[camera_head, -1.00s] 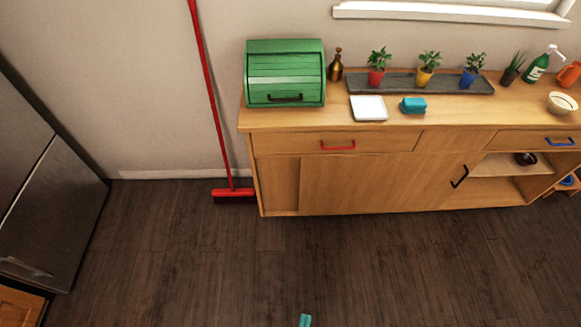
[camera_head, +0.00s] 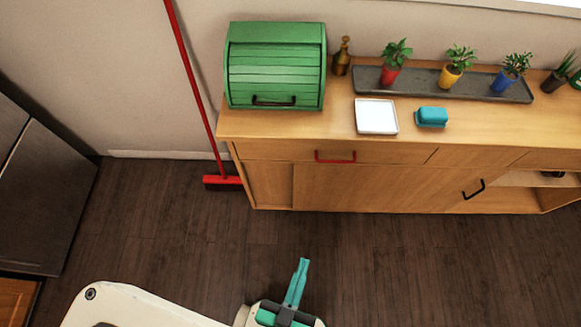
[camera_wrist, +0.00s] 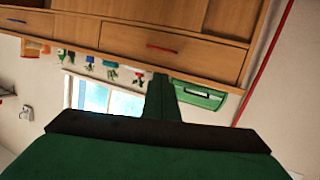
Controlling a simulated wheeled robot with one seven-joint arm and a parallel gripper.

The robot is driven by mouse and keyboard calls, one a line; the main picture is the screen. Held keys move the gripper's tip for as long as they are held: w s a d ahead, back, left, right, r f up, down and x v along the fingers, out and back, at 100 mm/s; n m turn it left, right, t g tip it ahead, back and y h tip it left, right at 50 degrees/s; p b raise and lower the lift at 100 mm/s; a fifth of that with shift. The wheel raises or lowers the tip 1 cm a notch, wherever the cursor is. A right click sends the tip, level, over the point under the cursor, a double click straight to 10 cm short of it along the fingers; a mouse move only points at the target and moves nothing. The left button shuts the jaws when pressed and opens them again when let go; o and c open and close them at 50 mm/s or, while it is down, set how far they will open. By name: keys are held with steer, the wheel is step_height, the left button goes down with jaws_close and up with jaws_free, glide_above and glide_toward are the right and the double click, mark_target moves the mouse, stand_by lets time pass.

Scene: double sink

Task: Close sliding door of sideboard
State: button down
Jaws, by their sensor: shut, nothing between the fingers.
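The wooden sideboard (camera_head: 270,188) stands against the back wall. Its sliding door (camera_head: 400,190) has a black handle (camera_head: 474,189) near its right edge. An open shelf space (camera_head: 530,180) shows to the right of the door. My gripper (camera_head: 303,268) is shut and empty, over the floor in front of the sideboard and apart from it, left of the black handle. The wrist view is tilted almost upside down; it shows the sideboard front (camera_wrist: 115,12) and a red drawer handle (camera_wrist: 162,48), but the black door handle cannot be made out there.
A green bread box (camera_head: 275,68), a white dish (camera_head: 376,116), a teal sponge (camera_head: 432,116) and a plant tray (camera_head: 440,84) sit on top. A red broom (camera_head: 222,182) leans at the sideboard's left. A steel fridge (camera_head: 45,200) stands far left. The floor between is clear.

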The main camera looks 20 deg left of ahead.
steer(key=w+a+f+n+t, duration=0.1)
steer(key=w+a+f+n, duration=0.5)
steer(key=w+a+f, duration=0.4)
steer(key=w+a+f+n+t, duration=0.1)
steer(key=w+a+f+n, duration=0.4)
steer(key=w+a+f, duration=0.45)
steer(key=w+f+n, duration=0.2)
steer(key=w, duration=0.2)
steer(key=w+f+n, duration=0.2)
steer(key=w, duration=0.3)
steer(key=w+f+n+y, duration=0.1)
steer(key=w+f+n, duration=0.1)
steer(key=w, duration=0.3)
steer(key=shift+w+d+n+t, duration=0.15)
steer(key=shift+d+n+t, duration=0.05)
steer(key=shift+n+t, duration=0.1)
steer(key=shift+w+d, duration=0.35)
steer(key=shift+d, duration=0.55)
steer(key=shift+w+d, duration=0.3)
steer(key=shift+d, duration=0.6)
steer(key=shift+d, duration=0.1)
